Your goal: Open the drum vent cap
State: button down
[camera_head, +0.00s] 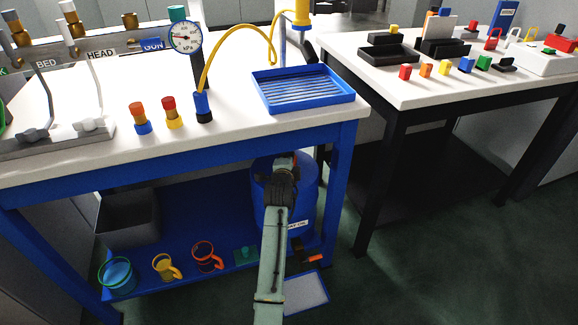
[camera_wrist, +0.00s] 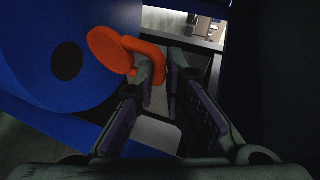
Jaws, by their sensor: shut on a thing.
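The blue drum (camera_head: 306,205) stands under the blue bench, partly hidden behind my arm. In the wrist view the drum (camera_wrist: 35,75) fills the left side and shows a dark round spot (camera_wrist: 68,60). An orange cap-like piece (camera_wrist: 108,48), a disc with a loop, sits at the fingertips, apart from the dark spot in the picture. My gripper (camera_wrist: 163,72) is shut on the orange loop, with a finger passing in front of it. An orange piece (camera_head: 313,258) also shows low beside the drum in the head view; I cannot tell if it is the same one.
A blue-edged pale tray (camera_head: 306,294) lies below the drum. Mugs (camera_head: 207,256) and a dark bin (camera_head: 130,216) stand on the bench's lower shelf. A bench leg (camera_head: 345,180) is close to the drum's right. Open floor lies to the right.

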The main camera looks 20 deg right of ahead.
jog(key=shift+w+r, duration=0.25)
jog(key=shift+r, duration=0.5)
jog(key=c, duration=1.8)
grip_release()
jog(key=shift+c, duration=0.2)
jog(key=shift+o, duration=0.9)
jog(key=shift+s+f, duration=0.1)
jog(key=shift+f, duration=0.15)
jog(key=shift+s, duration=0.1)
jog(key=v, duration=1.2)
jog(key=shift+c, duration=0.3)
